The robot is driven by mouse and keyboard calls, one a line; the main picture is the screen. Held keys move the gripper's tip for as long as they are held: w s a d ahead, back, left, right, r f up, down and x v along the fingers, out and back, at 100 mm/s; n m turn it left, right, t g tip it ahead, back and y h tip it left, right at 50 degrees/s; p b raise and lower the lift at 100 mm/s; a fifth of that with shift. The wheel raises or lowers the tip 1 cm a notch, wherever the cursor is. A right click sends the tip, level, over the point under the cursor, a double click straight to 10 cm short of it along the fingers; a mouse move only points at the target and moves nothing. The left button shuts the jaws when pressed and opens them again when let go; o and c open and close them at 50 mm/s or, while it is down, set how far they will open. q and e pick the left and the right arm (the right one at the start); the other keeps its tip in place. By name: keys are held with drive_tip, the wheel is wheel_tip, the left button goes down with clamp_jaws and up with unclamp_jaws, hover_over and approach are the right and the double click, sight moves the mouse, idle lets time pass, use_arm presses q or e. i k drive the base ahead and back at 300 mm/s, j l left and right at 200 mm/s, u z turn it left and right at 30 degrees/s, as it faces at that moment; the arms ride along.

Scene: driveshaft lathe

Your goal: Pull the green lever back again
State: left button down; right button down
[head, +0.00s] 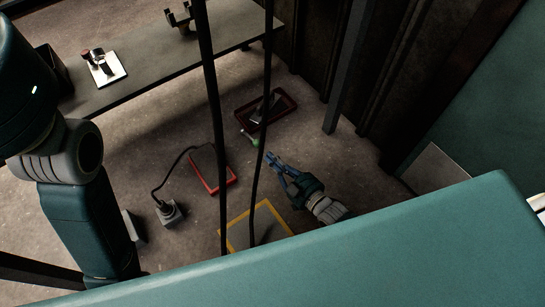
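A small green piece (251,138), which looks like the green lever's handle, shows near the middle of the head view, beside a dark red tray. Its mount is hard to make out. My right gripper (271,159) is below and slightly right of it, with its blue fingers pointing up and left toward it. A gap shows between the fingertips and the green piece. The fingers are small and dark, so I cannot tell how far apart they are. My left arm stands at the left edge, and its gripper is out of view.
The dark red tray (286,97) holds a dark item. A red-edged box (211,168) with a cable to a grey block (170,212) lies left of my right gripper. A yellow-edged plate (266,222) lies below. Dark vertical bars (211,80) cross the view. A shelf (150,75) is upper left.

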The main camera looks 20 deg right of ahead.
sight(251, 138)
drive_tip(key=k+l, duration=0.3)
drive_tip(key=k, duration=0.15)
drive_tip(key=k+l, duration=0.3)
drive_tip(key=k, duration=0.15)
drive_tip(key=k+l, duration=0.3)
drive_tip(key=k, duration=0.2)
